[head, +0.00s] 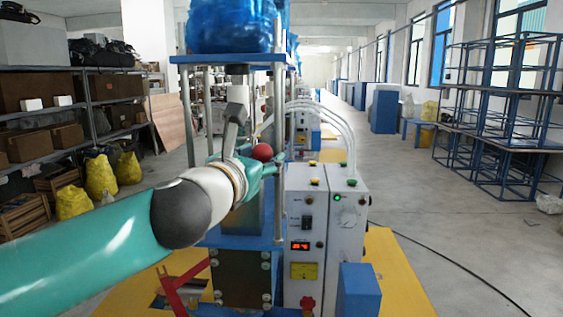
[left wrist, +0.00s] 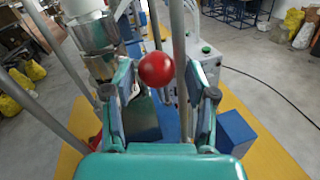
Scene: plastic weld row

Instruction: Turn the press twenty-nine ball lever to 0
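The press (head: 240,240) stands ahead with blue plates and steel posts. Its lever's red ball (head: 262,152) shows just beyond my left gripper (head: 268,168). In the left wrist view the red ball (left wrist: 156,69) sits between the two fingertips of my left gripper (left wrist: 161,78), with gaps seen at both sides. The gripper is open around or just behind the ball; I cannot tell the exact depth. The lever's rod is mostly hidden by my arm and gripper. My right gripper is not in view.
A white control box (head: 345,225) with buttons and a red display stands right of the press. Steel posts (left wrist: 180,70) rise close to my left fingers. A blue box (head: 358,290) is at the front. Shelves (head: 90,110) line the left; blue frames (head: 500,110) stand right.

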